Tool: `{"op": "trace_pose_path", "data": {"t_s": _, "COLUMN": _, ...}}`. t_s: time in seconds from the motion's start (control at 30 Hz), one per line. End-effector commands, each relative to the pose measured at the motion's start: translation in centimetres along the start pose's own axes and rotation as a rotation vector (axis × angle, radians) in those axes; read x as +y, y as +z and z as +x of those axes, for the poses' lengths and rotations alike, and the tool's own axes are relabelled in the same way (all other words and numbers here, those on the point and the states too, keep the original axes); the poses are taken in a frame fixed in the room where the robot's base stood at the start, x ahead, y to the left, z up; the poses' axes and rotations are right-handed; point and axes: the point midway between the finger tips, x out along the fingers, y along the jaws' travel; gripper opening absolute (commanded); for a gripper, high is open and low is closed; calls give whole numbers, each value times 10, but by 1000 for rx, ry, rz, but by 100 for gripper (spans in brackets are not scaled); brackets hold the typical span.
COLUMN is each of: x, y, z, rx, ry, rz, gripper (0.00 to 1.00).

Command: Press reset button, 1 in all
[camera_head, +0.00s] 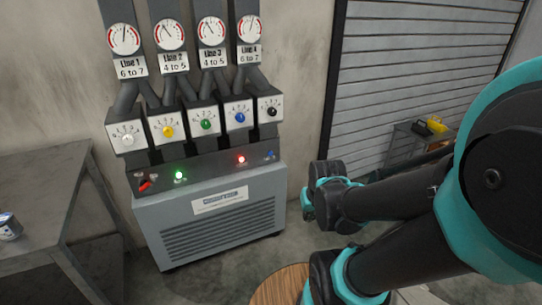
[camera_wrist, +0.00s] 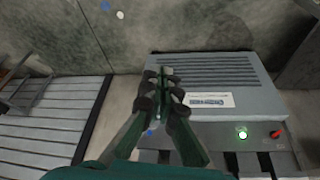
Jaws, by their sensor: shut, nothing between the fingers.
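A small blue control (camera_head: 269,155) sits at the right end of the dark panel on the grey machine (camera_head: 222,225); its label is too small to read, so I cannot tell if it is the reset button. A bit of blue also shows beside my gripper's left finger in the wrist view (camera_wrist: 150,132). The panel also has a lit red lamp (camera_head: 241,159), a lit green lamp (camera_head: 179,175) and a red switch (camera_head: 146,186). My gripper (camera_wrist: 164,84) is shut and empty, in front of the machine in the wrist view, hiding part of its panel.
Several dials with coloured knobs (camera_head: 206,124) and round gauges (camera_head: 212,31) stand above the panel. A grey table (camera_head: 50,190) with a can (camera_head: 9,226) is at the left. A shutter (camera_head: 410,75) and a small table with a yellow item (camera_head: 437,124) are at the right.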

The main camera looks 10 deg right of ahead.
Motion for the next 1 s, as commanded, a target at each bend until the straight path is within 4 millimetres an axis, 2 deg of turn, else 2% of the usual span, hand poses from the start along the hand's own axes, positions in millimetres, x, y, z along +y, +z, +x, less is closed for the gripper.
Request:
{"op": "trace_pose_path", "data": {"t_s": 0.23, "x": 0, "y": -4, "z": 0, "rx": 3, "ry": -2, "rz": 3, "gripper": 0}}
{"op": "trace_pose_path", "data": {"t_s": 0.37, "x": -2, "y": -23, "z": 2, "rx": 16, "ry": -9, "rz": 18, "gripper": 0}}
{"op": "trace_pose_path", "data": {"t_s": 0.67, "x": -7, "y": -102, "z": 18, "rx": 72, "ry": -41, "rz": 82, "gripper": 0}}
{"op": "trace_pose_path", "data": {"t_s": 1.0, "x": -12, "y": -192, "z": 57, "rx": 138, "ry": -82, "rz": 162, "gripper": 0}}
